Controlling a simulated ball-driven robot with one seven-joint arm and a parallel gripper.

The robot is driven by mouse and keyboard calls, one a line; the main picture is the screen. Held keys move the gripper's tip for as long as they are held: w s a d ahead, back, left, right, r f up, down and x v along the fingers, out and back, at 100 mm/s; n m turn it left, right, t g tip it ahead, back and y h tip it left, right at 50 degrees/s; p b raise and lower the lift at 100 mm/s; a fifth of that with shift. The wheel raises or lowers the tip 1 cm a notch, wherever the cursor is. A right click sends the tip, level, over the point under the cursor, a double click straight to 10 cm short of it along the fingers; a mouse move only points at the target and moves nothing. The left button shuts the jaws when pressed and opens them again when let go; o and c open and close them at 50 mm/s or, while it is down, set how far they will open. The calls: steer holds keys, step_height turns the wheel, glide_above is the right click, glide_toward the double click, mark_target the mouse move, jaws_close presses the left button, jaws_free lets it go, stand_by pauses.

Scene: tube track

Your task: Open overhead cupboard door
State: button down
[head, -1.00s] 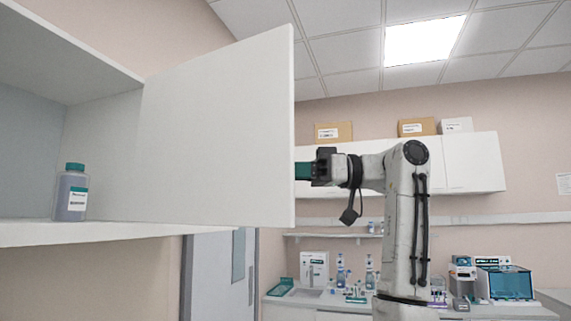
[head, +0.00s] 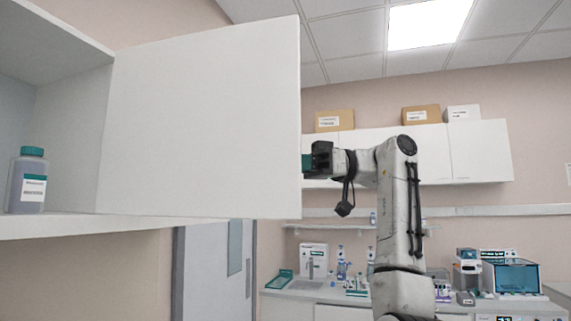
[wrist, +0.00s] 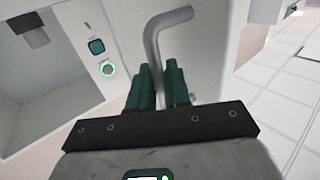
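The overhead cupboard door (head: 200,125) is a plain white panel standing open, swung out from the cupboard (head: 70,125) at left. My gripper (head: 306,165) is at the door's free right edge in the head view, its fingertips partly hidden behind that edge. In the wrist view, the green fingers of my gripper (wrist: 157,85) close around a grey bent bar handle (wrist: 153,45), which runs down between them. The lower end of the handle is hidden by the fingers.
A teal-capped bottle (head: 28,182) stands on the cupboard shelf (head: 100,225). Behind my arm are white wall cupboards (head: 465,150) with boxes (head: 421,114) on top. A bench below holds lab equipment (head: 511,277). Open space lies below the door.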

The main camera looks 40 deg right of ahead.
steer(key=c, duration=1.3)
jaws_free()
steer(key=shift+a, duration=0.1)
steer(key=b+v, duration=0.1)
steer(key=v, duration=0.9)
steer(key=shift+d+b, duration=0.3)
steer(key=shift+d, duration=0.1)
steer(key=shift+s, duration=0.15)
